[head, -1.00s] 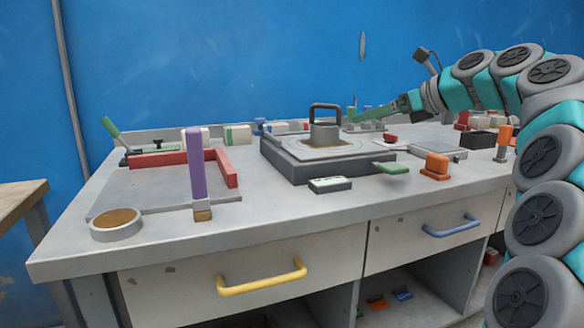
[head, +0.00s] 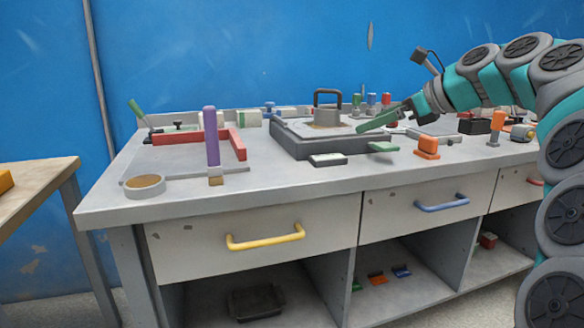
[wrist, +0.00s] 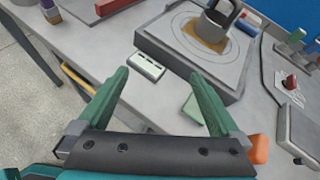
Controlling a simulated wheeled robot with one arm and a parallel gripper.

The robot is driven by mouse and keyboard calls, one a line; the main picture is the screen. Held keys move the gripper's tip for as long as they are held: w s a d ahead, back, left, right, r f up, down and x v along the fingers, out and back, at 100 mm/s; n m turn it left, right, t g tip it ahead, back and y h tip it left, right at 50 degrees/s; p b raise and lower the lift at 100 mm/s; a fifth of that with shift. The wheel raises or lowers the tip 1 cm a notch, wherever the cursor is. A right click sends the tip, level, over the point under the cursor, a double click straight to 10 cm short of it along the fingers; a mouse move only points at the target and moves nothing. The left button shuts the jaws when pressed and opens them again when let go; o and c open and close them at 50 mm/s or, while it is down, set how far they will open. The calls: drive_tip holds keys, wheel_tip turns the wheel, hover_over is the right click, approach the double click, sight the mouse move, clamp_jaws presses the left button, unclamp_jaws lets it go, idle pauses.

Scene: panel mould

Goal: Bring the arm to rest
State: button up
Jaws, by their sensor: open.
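My arm comes in from the right in the head view. My gripper (head: 380,120) has green fingers and hangs over the bench beside the grey panel mould (head: 330,147). In the wrist view my gripper (wrist: 160,100) shows its two fingers spread wide with nothing between them. The grey weight with a handle (head: 327,115) stands on the mould, and it also shows in the wrist view (wrist: 214,24). The workbench (head: 300,183) lies below the gripper.
A small pale box (head: 328,160), a green-handled tool (head: 384,147) and an orange block (head: 427,147) sit near the front.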

drive_tip(key=s+a+f+n+g+h, duration=0.1)
drive_tip(key=s+a+f+n+g, duration=0.2)
drive_tip(key=s+a+f+n, duration=0.4)
drive_tip(key=s+a+f+n+g+h, duration=0.25)
drive_tip(key=s+a+f+n, duration=0.2)
drive_tip(key=s+f, duration=0.6)
drive_tip(key=s+d+f+n+g+h, duration=0.2)
drive_tip(key=s+d+f+n, duration=0.2)
drive_tip(key=s+f, duration=0.6)
drive_tip(key=s+d+f+n+g+h, duration=0.3)
drive_tip(key=s+f+n, duration=0.6)
drive_tip(key=s, duration=0.7)
drive_tip(key=shift+d+f, duration=0.35)
drive_tip(key=shift+f, duration=0.15)
